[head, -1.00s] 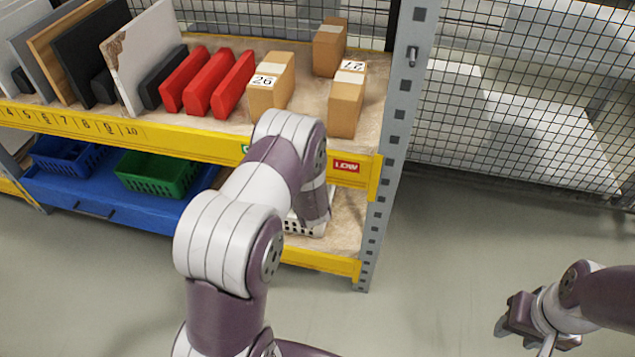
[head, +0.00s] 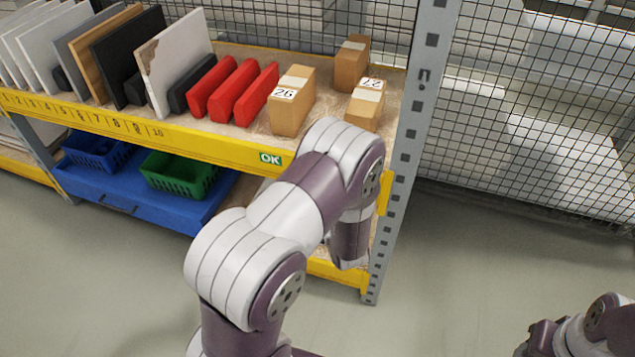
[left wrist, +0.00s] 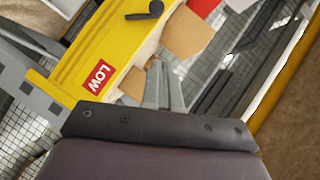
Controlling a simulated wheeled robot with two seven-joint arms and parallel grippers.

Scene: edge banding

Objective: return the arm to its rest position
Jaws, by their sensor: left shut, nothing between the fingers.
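My left arm (head: 307,195) rises from the bottom middle in the head view and bends in front of the rack's right part. Its gripper is hidden behind the arm there. In the left wrist view my left gripper (left wrist: 163,85) is shut and empty, its fingers together.
The rack's grey post (head: 408,150) stands just right of my left arm. Panels, red blocks (head: 235,90) and cartons (head: 292,100) stand on the upper shelf. Blue (head: 97,152) and green (head: 178,175) baskets sit below. The floor (head: 90,270) in front is clear.

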